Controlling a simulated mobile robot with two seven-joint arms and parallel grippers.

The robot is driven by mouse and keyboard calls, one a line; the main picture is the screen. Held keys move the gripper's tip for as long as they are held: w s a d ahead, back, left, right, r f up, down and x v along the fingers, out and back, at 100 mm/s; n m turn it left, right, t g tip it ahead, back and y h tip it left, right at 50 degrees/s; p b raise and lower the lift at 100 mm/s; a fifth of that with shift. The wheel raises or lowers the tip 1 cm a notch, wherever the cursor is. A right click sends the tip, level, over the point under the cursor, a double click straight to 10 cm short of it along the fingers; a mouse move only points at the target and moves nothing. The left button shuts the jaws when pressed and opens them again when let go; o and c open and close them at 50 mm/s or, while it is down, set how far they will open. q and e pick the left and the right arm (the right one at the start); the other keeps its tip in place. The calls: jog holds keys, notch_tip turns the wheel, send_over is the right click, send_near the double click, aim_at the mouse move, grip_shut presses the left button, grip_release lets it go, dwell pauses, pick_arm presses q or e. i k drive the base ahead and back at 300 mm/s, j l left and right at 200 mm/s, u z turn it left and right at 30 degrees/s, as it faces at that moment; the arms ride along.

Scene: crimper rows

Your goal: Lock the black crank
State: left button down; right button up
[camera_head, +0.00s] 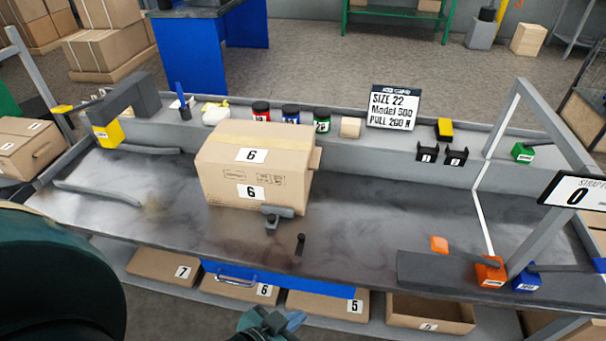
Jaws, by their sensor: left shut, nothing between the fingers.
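My left gripper (285,322) is at the bottom middle of the head view, below and in front of the bench edge. It is shut and empty, apart from the handle. My right gripper is not in view.
A large cardboard box (222,178) marked 6 stands mid-bench. Orange (490,271), blue (526,281) and yellow (107,133) blocks flank the bench. Several boxes lie on the shelf (200,300) below. The bench right of the handle is mostly clear.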

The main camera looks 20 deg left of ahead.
aim_at(297, 259)
jog(key=u, duration=0.8)
jog(key=i+j+u, duration=0.2)
jog(key=i+j, duration=0.3)
jog(key=i, duration=0.15)
